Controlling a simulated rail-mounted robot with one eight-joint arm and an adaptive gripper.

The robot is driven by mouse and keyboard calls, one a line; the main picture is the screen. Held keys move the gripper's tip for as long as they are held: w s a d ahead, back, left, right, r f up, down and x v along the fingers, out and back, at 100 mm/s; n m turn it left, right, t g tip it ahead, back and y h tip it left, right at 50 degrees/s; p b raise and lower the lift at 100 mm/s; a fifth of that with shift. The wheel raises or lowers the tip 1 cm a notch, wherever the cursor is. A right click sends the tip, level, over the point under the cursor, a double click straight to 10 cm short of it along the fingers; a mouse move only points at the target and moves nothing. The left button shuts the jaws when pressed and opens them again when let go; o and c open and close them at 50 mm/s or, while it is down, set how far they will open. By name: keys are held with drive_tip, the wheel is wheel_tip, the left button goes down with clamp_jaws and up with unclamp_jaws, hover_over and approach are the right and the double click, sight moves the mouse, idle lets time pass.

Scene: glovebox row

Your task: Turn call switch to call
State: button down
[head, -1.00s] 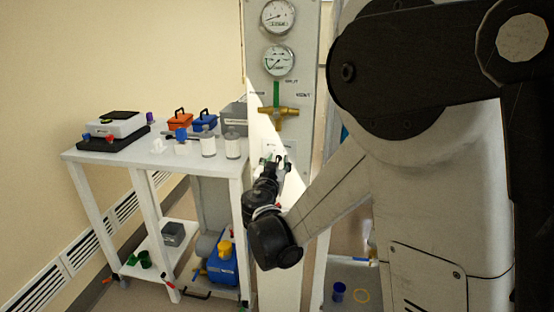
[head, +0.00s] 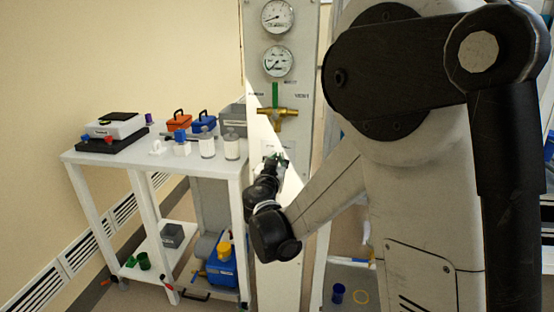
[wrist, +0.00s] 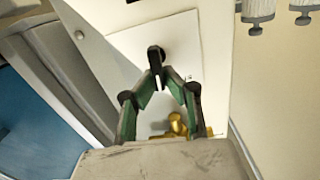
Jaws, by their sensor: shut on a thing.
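The call switch has a black knob (wrist: 155,52) on a white plate (wrist: 185,50) in the wrist view. My gripper (wrist: 162,78) is at the knob, its green-and-black fingers converging and shut on it. The fingertips partly hide the knob, and I cannot read which way it is set. In the head view my gripper (head: 277,160) is against the grey-white upright panel (head: 294,135), below the brass valve. The switch is hidden there behind my gripper.
On the panel above are a brass valve (head: 284,112) with a green lever and two round gauges (head: 277,62). A white table (head: 112,158) with a scale, orange and blue boxes and jars stands at left. Shelving is at right.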

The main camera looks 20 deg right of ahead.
drive_tip(key=shift+a+n, duration=0.1)
drive_tip(key=shift+n, duration=0.5)
drive_tip(key=c, duration=1.8)
unclamp_jaws()
drive_tip(key=v, duration=1.2)
